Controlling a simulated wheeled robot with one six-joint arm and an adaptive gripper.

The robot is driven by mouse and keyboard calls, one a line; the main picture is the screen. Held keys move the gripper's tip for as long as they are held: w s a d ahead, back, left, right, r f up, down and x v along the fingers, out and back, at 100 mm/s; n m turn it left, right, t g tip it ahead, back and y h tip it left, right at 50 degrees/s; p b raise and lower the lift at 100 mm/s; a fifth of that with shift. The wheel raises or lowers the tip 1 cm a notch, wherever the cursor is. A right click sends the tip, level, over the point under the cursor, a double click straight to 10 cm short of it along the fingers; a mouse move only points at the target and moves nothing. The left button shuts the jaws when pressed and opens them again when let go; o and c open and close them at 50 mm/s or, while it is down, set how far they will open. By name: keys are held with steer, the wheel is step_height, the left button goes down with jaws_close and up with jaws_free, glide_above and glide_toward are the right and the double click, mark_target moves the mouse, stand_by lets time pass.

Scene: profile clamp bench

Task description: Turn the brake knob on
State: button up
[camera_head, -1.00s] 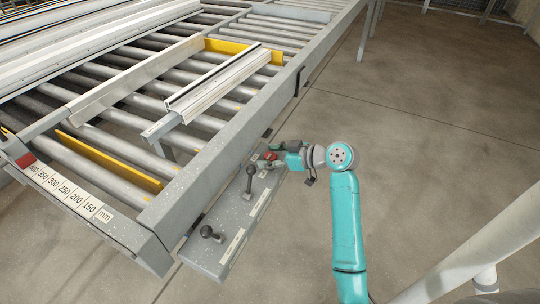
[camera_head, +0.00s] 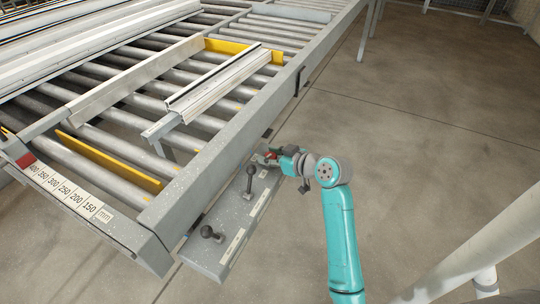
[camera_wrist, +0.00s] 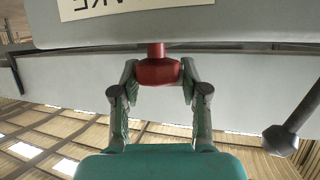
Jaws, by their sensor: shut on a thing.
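The red brake knob (camera_wrist: 158,71) sits on a short red stem on the grey control panel (camera_head: 208,255). In the wrist view my gripper (camera_wrist: 159,75) has one finger on each side of the knob and is shut on it. In the head view my gripper (camera_head: 277,153) is at the far end of the panel, and only a little red of the knob (camera_head: 271,156) shows beside it. A white label, partly cut off and upside down, is on the panel above the knob in the wrist view.
Another lever (camera_head: 208,232) is nearer the front. The roller table (camera_head: 200,170) borders the panel.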

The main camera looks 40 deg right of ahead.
steer(key=m+h, duration=0.4)
steer(key=h, duration=0.1)
steer(key=shift+a+m+g, duration=0.1)
steer(key=shift+m+g, duration=0.2)
steer(key=shift+m+g+h, duration=0.7)
steer(key=shift+m+h, duration=0.5)
steer(key=shift+h, duration=0.3)
steer(key=o, duration=1.2)
steer(key=shift+c, duration=0.2)
steer(key=v, duration=1.1)
steer(key=shift+s+a, duration=0.25)
steer(key=shift+s, duration=0.05)
steer(key=shift+r, duration=0.1)
